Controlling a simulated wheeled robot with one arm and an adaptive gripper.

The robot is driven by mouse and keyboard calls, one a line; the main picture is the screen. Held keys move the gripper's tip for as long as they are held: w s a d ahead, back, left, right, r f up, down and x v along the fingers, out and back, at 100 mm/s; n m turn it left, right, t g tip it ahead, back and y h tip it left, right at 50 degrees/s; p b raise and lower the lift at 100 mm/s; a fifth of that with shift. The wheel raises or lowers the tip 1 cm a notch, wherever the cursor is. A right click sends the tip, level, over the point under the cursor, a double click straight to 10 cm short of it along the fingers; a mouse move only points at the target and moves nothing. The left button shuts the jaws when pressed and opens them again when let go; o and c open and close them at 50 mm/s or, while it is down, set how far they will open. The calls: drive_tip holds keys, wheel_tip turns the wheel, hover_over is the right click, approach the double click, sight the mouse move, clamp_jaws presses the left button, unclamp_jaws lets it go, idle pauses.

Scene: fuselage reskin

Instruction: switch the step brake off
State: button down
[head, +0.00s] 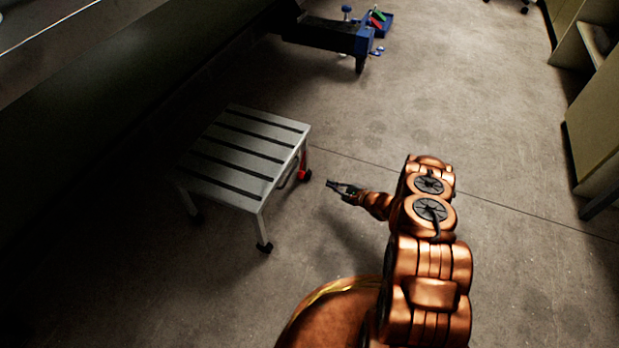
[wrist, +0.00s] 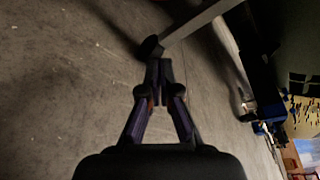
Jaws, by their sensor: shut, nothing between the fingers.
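The step (head: 245,155) is a low grey platform with dark tread strips and legs on black castors, standing on the floor left of my arm. A red brake part (head: 304,173) shows at its right rear leg, beside a black castor. My gripper (head: 331,185) is shut and empty, just right of that leg and apart from the red part in the head view. In the wrist view my gripper (wrist: 159,64) points at a black castor (wrist: 150,47) at the foot of a pale leg (wrist: 195,24). Whether the fingertips touch the castor I cannot tell.
A long dark bench or wall edge (head: 120,60) runs along the left, close to the step. Cabinets (head: 597,120) line the right. The floor (head: 480,120) between is clear.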

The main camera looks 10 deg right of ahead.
drive_tip(key=b+x, duration=0.4)
drive_tip(key=x, duration=0.6)
drive_tip(key=shift+a+f, duration=0.15)
drive_tip(key=shift+s+r, duration=0.15)
drive_tip(key=shift+r, duration=0.15)
drive_tip(key=shift+s+a+r+b, duration=0.6)
drive_tip(key=shift+s+a+r, duration=0.25)
drive_tip(key=shift+s+r, duration=0.25)
